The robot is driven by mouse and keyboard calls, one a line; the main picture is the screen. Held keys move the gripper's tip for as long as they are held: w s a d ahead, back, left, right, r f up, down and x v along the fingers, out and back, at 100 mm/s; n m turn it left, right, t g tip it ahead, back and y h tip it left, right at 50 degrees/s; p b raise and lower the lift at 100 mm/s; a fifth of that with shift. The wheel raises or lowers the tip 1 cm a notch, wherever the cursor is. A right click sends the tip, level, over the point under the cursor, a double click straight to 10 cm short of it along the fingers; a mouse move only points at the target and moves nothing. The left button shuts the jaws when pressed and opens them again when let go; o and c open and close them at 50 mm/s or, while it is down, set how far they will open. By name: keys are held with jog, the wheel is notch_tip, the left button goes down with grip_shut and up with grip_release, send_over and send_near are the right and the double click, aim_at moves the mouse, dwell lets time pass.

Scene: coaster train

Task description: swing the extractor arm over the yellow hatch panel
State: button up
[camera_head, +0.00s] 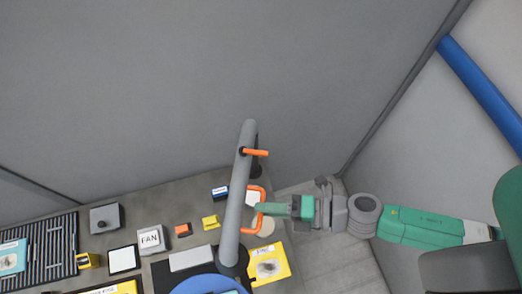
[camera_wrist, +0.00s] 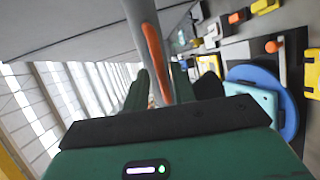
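The extractor arm (camera_head: 238,205) is a grey tube slanting over the bench, with a C-shaped orange handle (camera_head: 246,230) on its side. A blue round hood (camera_head: 208,284) is near its lower end in the head view. My gripper (camera_head: 264,208) is at the orange handle, coming from the right. In the wrist view the handle (camera_wrist: 154,58) and tube (camera_wrist: 142,22) run between my two green fingers; whether they press on the handle is unclear. A yellow panel (camera_head: 284,257) with a grey patch lies right of the tube's lower end; I cannot tell if it is the hatch panel.
On the bench are a FAN card (camera_head: 150,239), a grey box (camera_head: 105,218), small orange and yellow blocks (camera_head: 210,222), and a dark slatted grille (camera_head: 50,245). Another yellow panel (camera_head: 120,288) is cut by the bottom edge. A grey wall (camera_head: 130,90) stands behind the bench.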

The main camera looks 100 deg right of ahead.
jog(key=p+v, duration=0.3)
jog(key=v, duration=0.3)
jog(key=shift+w, duration=0.1)
dwell(0.4)
